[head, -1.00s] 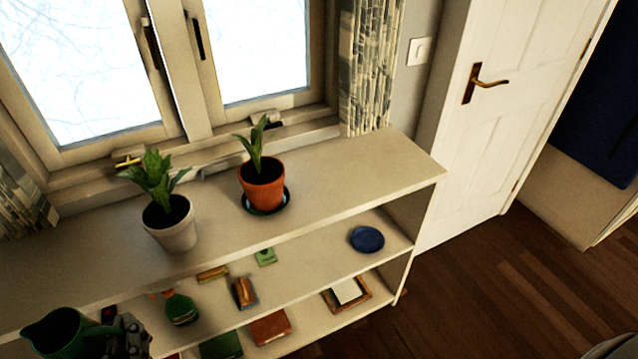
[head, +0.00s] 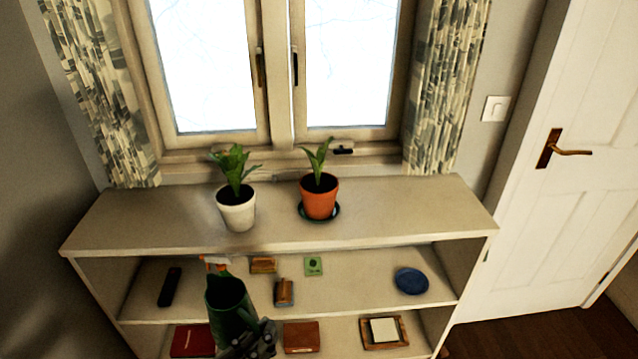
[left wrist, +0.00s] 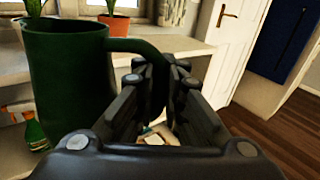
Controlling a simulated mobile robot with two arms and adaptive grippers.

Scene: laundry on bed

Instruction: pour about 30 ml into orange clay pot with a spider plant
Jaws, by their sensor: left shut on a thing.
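The orange clay pot (head: 319,203) with a green leafy plant stands upright on a dark green saucer (head: 335,215) on the shelf top. Part of it shows at the top of the left wrist view (left wrist: 114,27). My left gripper (head: 250,340) is shut on the handle of a dark green jug (head: 228,300). The jug looks upright in the left wrist view (left wrist: 65,85), where its handle runs between the fingers. In the head view it is in front of the shelves, lower than the pot and to its left. Its contents are hidden. My right gripper is out of view.
A white pot (head: 238,216) with a similar plant stands left of the orange pot. The shelf top (head: 420,215) is clear on the right. Lower shelves hold a blue plate (head: 411,281), a dark remote (head: 169,287), books and small items. A window is behind; a door (head: 560,220) is right.

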